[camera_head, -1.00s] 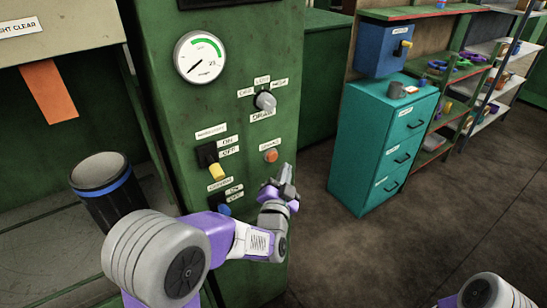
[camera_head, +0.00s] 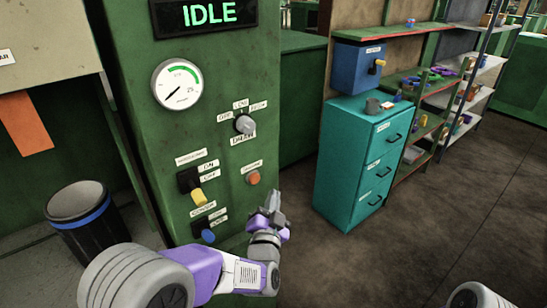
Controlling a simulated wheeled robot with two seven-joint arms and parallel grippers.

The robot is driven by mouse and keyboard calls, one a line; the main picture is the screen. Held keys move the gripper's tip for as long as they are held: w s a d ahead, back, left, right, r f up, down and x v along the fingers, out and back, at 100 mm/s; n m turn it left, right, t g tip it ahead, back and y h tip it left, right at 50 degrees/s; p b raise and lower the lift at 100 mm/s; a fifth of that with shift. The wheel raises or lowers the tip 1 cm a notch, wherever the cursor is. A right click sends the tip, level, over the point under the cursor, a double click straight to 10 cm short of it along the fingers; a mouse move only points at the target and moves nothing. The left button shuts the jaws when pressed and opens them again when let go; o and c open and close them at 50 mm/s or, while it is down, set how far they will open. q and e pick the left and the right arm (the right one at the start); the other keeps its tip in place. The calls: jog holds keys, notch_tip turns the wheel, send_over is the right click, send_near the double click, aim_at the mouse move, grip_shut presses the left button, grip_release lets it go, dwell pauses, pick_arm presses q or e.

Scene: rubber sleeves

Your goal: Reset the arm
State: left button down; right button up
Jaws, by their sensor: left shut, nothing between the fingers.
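My left arm reaches in from the bottom left. Its gripper (camera_head: 273,203) is shut and empty, pointing up in front of the right edge of the green machine cabinet (camera_head: 262,62), below the orange button (camera_head: 253,177). It appears apart from the controls. Only a rounded part of my right arm shows at the bottom right edge; its gripper is out of view.
The panel carries a lit IDLE display (camera_head: 209,14), a gauge (camera_head: 177,84), a rotary knob (camera_head: 245,124), a yellow switch (camera_head: 198,196) and a blue switch (camera_head: 208,236). A black bin (camera_head: 84,218) stands left. A teal drawer cabinet (camera_head: 343,165) and shelves stand right; floor between is clear.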

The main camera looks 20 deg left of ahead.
pick_arm(q)
jog(key=s+f+n+g+h+p, duration=0.15)
jog(key=f+g, duration=0.25)
jog(key=f, duration=0.8)
jog(key=s+f+n+g+h+p, duration=0.1)
jog(key=s+f+g, duration=0.3)
jog(key=f, duration=0.9)
jog(key=s+d+f+n+g+h, duration=0.2)
jog(key=s+f+g, duration=0.3)
jog(key=s, duration=0.5)
jog(key=s+d+f+n+g+h+p, duration=0.1)
jog(key=s+d+f+n+g+h, duration=0.1)
jog(key=s+f+g, duration=0.4)
jog(key=s+d+f+n, duration=0.1)
jog(key=s+f+n, duration=0.1)
jog(key=s+f, duration=0.2)
jog(key=shift+s, duration=0.55)
